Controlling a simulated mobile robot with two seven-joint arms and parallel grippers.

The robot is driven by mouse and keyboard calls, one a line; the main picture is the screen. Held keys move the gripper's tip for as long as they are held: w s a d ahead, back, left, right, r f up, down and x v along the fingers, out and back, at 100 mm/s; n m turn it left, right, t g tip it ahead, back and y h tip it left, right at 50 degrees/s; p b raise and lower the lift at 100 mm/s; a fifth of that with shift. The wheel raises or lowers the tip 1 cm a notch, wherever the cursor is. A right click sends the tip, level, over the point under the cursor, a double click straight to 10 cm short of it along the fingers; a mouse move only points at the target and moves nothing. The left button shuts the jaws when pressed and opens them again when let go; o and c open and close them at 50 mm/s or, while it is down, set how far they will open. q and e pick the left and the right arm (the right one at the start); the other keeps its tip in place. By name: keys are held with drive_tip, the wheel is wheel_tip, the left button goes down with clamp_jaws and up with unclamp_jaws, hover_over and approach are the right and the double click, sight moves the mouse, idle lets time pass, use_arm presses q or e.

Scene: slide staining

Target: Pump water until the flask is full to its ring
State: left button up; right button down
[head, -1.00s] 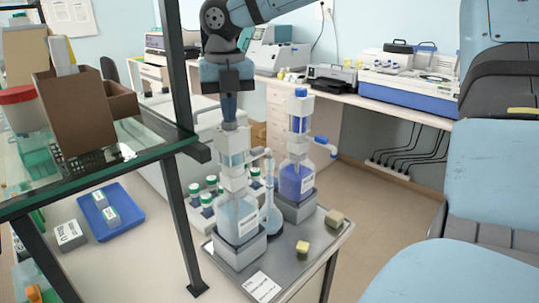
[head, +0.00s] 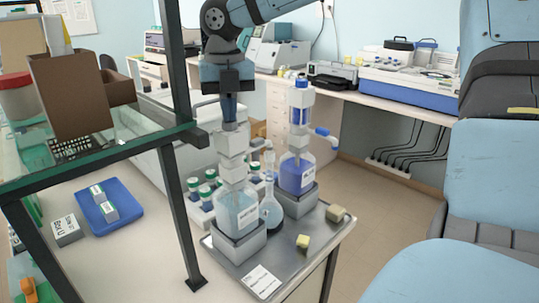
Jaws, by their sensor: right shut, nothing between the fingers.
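The clear water bottle (head: 237,212) with a white pump stands on a grey block at the front of the metal tray (head: 225,259). My right gripper (head: 230,124) is shut and empty, pointing straight down with its tips at the top of the pump head (head: 232,142). The head sits low, close above the white collar. The small clear flask (head: 270,212) stands upright just right of the bottle, near the pump's spout. Its lower part looks liquid-filled; its ring and exact level are too small to tell. My left gripper is out of view.
A second pump bottle with blue-violet liquid (head: 297,175) stands behind the flask. Several green-capped bottles (head: 207,190) stand behind left. Two yellowish cubes lie at the tray's right. A glass shelf (head: 125,148) and its dark post (head: 182,215) stand close on the left.

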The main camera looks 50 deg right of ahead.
drive_tip(key=shift+f, duration=0.2)
idle(0.3)
idle(0.5)
drive_tip(key=shift+r+p, duration=0.75)
drive_tip(key=shift+r, duration=1.25)
drive_tip(key=shift+r+p, duration=0.6)
drive_tip(key=shift+r, duration=0.7)
